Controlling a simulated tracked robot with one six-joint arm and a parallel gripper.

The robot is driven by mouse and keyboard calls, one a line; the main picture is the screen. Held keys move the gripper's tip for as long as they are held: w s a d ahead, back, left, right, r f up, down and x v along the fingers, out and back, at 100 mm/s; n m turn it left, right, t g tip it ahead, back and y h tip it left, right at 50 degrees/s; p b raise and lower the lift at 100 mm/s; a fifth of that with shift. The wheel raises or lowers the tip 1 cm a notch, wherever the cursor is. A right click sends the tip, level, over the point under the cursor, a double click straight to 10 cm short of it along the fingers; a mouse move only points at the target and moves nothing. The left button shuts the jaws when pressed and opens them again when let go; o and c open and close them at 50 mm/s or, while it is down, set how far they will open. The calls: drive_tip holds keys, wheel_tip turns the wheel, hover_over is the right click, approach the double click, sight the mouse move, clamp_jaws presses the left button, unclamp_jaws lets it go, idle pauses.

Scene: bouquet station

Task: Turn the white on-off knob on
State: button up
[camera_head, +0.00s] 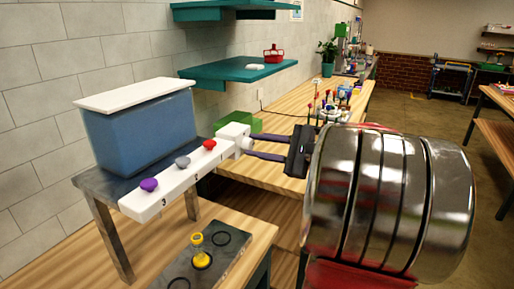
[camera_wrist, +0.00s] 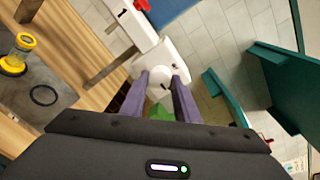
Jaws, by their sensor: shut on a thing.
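The white on-off knob (camera_head: 246,143) sits on the end block (camera_head: 233,131) of a white dispenser bar. In the wrist view the round white knob (camera_wrist: 158,86) shows between my two purple fingers, with a small dark mark on it. My gripper (camera_head: 252,147) reaches it from the right in the head view and is shut on the knob. My gripper's fingertips (camera_wrist: 160,77) lie against the white end block in the wrist view. The knob's exact turn angle is hard to read.
The white bar (camera_head: 170,190) carries purple, grey and red knobs below a blue tank (camera_head: 145,130). A yellow-and-clear container (camera_head: 200,252) stands on a dark plate below. Teal shelves (camera_head: 238,70) hang on the wall. A green box (camera_head: 240,121) is behind the fingers.

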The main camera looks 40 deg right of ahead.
drive_tip(key=shift+f, duration=0.3)
drive_tip(key=o, duration=0.8)
drive_tip(key=shift+d, duration=0.1)
drive_tip(key=shift+c, duration=0.2)
drive_tip(key=shift+o, duration=1.4)
drive_tip(key=shift+r, duration=0.15)
drive_tip(key=shift+s, duration=0.1)
drive_tip(key=v, duration=1.3)
drive_tip(key=shift+s+d, duration=0.15)
drive_tip(key=shift+s, duration=0.1)
